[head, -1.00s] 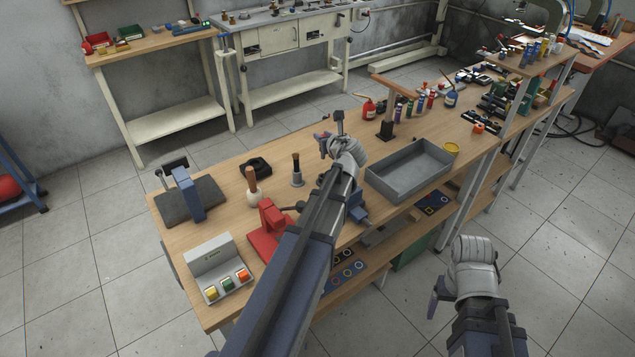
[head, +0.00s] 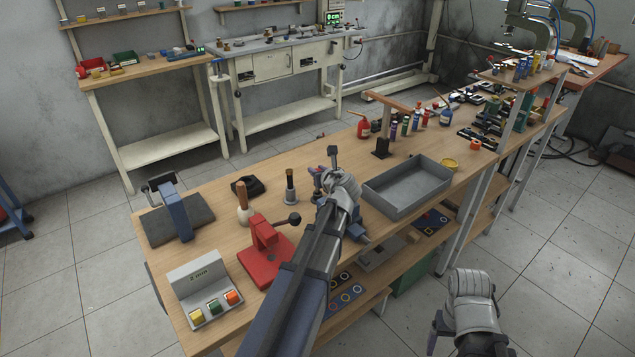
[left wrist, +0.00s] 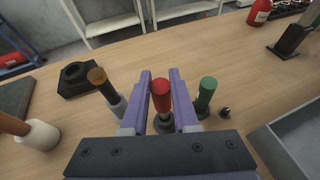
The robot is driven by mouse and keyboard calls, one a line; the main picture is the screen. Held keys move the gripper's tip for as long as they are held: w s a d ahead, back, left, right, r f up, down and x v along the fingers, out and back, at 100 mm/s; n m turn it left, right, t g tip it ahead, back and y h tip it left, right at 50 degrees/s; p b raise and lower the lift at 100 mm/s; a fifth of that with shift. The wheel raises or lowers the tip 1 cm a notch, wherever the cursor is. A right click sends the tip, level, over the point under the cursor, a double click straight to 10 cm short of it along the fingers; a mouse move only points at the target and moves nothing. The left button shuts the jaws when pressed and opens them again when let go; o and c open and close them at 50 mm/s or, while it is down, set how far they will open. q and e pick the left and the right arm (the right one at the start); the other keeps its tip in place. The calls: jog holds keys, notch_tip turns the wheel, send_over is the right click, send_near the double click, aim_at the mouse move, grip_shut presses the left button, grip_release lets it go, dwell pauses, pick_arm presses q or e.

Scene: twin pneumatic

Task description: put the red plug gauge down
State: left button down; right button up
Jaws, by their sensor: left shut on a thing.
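The red plug gauge (left wrist: 162,98) stands upright between the two purple fingers of my left gripper (left wrist: 160,85) in the left wrist view. The gripper is shut on it. A dark grey round part shows under its red handle; whether it touches the bench cannot be told. In the head view my left gripper (head: 325,172) is over the middle of the bench, and my own arm hides most of the gauge. My right gripper (head: 437,327) is low at the right, off the bench, its fingers mostly hidden.
A green-handled gauge (left wrist: 207,92) stands close right of the fingers, a brown-handled one (left wrist: 104,84) close left. The wooden bench (head: 215,185) also bears a grey tray (head: 410,192), a red press (head: 265,258) and a button box (head: 203,290). Bare wood lies beyond the gauges.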

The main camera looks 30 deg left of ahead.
pick_arm(q)
jog(key=shift+f+b, duration=0.95)
jog(key=shift+f, duration=0.5)
pick_arm(e)
jog(key=shift+f, duration=1.4)
pick_arm(q)
jog(key=shift+f, duration=0.1)
jog(key=c, duration=0.7)
grip_release()
pick_arm(e)
jog(key=shift+f, duration=0.15)
pick_arm(q)
jog(key=shift+d+r, duration=0.1)
jog(key=shift+r, duration=0.2)
jog(key=p+v, duration=0.4)
jog(key=v, duration=0.7)
jog(key=shift+s+d+r+p, duration=0.1)
jog(key=shift+s+d+p, duration=0.15)
jog(key=shift+s+p, duration=0.05)
pick_arm(e)
notch_tip(320, 180, up, 5)
jog(key=shift+f, duration=0.1)
